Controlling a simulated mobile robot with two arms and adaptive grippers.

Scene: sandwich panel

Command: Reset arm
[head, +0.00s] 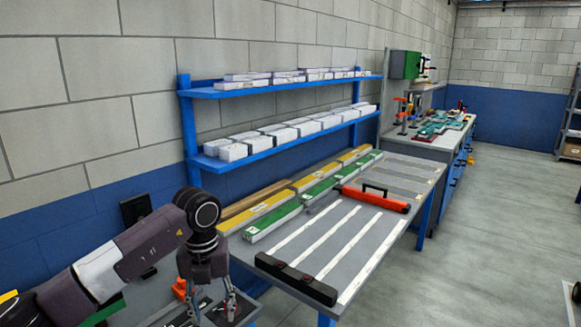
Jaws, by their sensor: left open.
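My left arm comes in from the lower left in the head view. Its gripper (212,303) points down with its two fingers apart, open, with nothing seen between them. It hangs over a dark tray-like surface at the bottom edge, left of the grey workbench. My right gripper is not in view.
The grey workbench (312,248) bears a black bar (296,279), a red-orange tool (376,198) and green and yellow long boxes (272,222). Blue shelves (262,147) with white boxes stand behind. Another workbench (424,143) is farther back. Open floor (480,240) lies to the right.

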